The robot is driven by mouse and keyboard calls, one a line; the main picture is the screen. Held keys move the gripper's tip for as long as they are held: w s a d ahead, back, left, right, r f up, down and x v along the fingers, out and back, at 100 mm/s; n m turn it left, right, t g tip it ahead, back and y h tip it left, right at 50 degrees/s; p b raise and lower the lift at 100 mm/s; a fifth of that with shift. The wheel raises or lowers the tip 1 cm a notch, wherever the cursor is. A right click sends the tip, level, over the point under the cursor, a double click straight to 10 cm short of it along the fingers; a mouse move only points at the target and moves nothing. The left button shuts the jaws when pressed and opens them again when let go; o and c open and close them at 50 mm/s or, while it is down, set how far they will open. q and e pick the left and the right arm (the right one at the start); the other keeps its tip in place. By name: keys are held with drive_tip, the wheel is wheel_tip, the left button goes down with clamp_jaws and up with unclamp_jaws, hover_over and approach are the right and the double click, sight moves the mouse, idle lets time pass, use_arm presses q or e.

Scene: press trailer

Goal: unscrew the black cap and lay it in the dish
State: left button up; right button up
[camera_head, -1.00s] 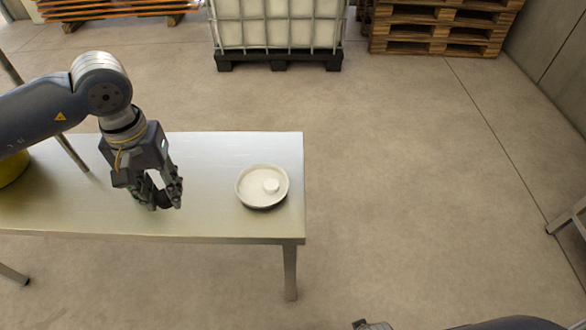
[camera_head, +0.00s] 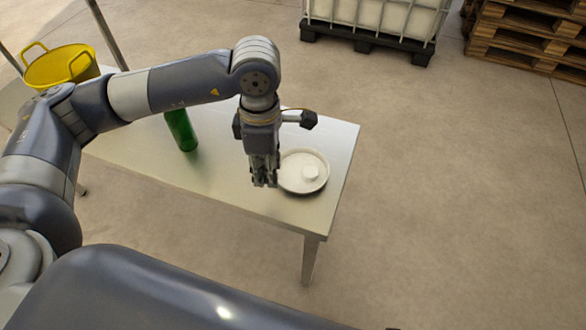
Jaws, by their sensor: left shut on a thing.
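My left gripper (camera_head: 264,184) points down over the table, at the left rim of the round white dish (camera_head: 322,184). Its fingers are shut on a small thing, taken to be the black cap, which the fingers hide. A green bottle (camera_head: 182,131) stands upright on the table to the left, apart from the gripper. Its top is hidden behind my left arm. My right gripper is out of view.
The metal table (camera_head: 225,190) has bare room between bottle and dish, and its right edge lies close to the dish. A yellow bucket (camera_head: 60,68) stands at the back left. A caged white tank (camera_head: 375,15) and wooden pallets (camera_head: 520,40) stand on the floor behind.

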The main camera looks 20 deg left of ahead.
use_arm(q)
drive_tip(key=n, duration=0.3)
drive_tip(key=s+f+n, duration=0.1)
drive_tip(key=shift+d, duration=0.1)
drive_tip(key=n, duration=0.4)
drive_tip(key=shift+s+f+n, duration=0.3)
drive_tip(key=shift+f+n, duration=0.05)
drive_tip(key=shift+n, duration=0.05)
drive_tip(key=n, duration=2.4)
hover_over(293, 170)
drive_tip(key=s, duration=0.2)
wheel_tip(293, 170, down, 5)
drive_tip(key=shift+w+r+b, duration=0.1)
drive_tip(key=shift+b, duration=0.35)
drive_tip(key=shift+w, duration=0.65)
drive_tip(key=shift+w+f, duration=0.2)
drive_tip(key=shift+f, duration=0.2)
drive_tip(key=shift+f+b, duration=0.3)
drive_tip(key=shift+f, duration=1.15)
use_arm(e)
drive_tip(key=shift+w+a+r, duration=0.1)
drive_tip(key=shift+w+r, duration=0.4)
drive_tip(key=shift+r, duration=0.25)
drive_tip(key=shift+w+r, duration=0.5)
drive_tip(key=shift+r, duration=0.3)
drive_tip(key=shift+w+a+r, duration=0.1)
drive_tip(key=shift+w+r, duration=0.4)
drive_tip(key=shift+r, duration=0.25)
